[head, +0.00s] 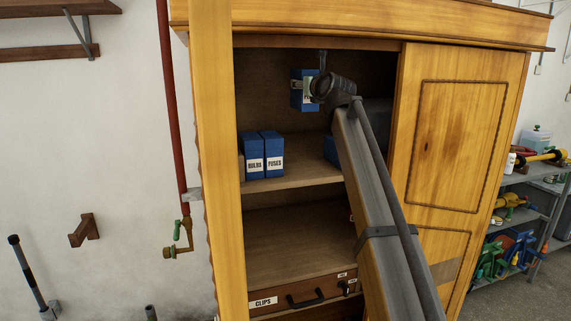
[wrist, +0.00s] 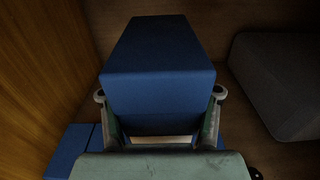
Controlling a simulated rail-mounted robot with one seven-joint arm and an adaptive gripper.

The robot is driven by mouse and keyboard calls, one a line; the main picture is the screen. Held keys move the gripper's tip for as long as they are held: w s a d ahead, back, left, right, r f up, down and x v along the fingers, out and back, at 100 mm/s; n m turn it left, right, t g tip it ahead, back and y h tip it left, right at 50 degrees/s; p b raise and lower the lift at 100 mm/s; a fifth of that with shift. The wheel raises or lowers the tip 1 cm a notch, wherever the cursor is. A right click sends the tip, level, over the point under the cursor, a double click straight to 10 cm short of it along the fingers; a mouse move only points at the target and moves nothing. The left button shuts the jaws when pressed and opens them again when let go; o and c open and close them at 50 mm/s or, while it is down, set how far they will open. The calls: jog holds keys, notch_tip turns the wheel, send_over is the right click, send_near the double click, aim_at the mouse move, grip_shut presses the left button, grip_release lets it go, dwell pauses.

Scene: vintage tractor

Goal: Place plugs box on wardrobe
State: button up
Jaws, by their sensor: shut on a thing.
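The wooden wardrobe (head: 298,48) stands with its left side open and shelves showing. A blue box (head: 301,99) is in my gripper (head: 316,88), held inside the upper compartment, above the shelf (head: 297,178). Its label is mostly hidden by the gripper, so I cannot read it. In the wrist view the blue box (wrist: 158,70) sits between the two fingers of my gripper (wrist: 160,100), which touch its sides. Blue boxes labelled BULBS (head: 254,155) and FUSES (head: 273,154) stand side by side on the shelf at the left.
Another blue box (head: 330,151) shows partly behind my arm on the shelf. A dark grey block (head: 378,113) is at the compartment's right, also in the wrist view (wrist: 285,85). The right door (head: 462,140) is shut. Bare shelf lies right of the FUSES box.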

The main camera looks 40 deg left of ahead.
jog(key=shift+s+a+f, duration=0.15)
jog(key=shift+f, duration=0.1)
notch_tip(320, 180, down, 19)
jog(key=p, duration=0.5)
jog(key=shift+f, duration=0.2)
jog(key=o, duration=1.5)
jog(key=shift+r, duration=0.1)
